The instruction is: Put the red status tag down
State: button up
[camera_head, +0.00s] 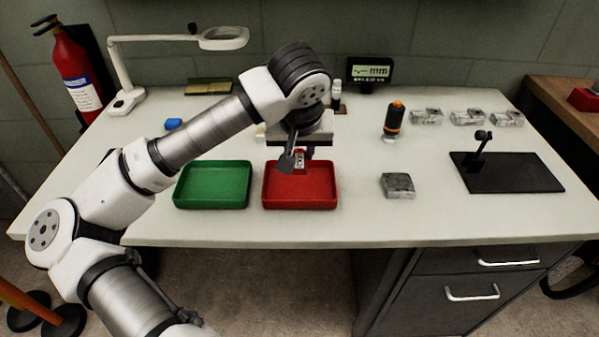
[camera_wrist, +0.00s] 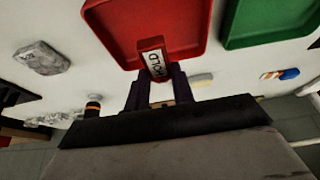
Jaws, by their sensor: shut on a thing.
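The red status tag (camera_wrist: 151,45) has a white label that reads HOLD in the wrist view. My gripper (camera_wrist: 158,78) is shut on it, with one dark finger on each side. In the head view the tag (camera_head: 299,162) hangs below my gripper (camera_head: 297,150), at the back part of the red tray (camera_head: 300,205). In the wrist view it overlaps the rim of the red tray (camera_wrist: 205,42). I cannot tell whether it touches the tray. My wrist hides part of the tray's back edge.
A green tray (camera_head: 212,205) stands just left of the red one. A grey block (camera_head: 397,185) lies to the right, with an orange-topped black tool (camera_head: 394,120) behind it. A black stand (camera_head: 508,175) is farther right. The table is clear in front of the trays.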

aim_at(300, 181)
jog(key=shift+f, duration=3.15)
jog(key=shift+f, duration=0.15)
jog(key=o, duration=1)
jog(key=shift+c, duration=0.2)
jog(key=shift+r, duration=0.4)
jog(key=v, duration=1.1)
jog(key=shift+s+r, duration=0.25)
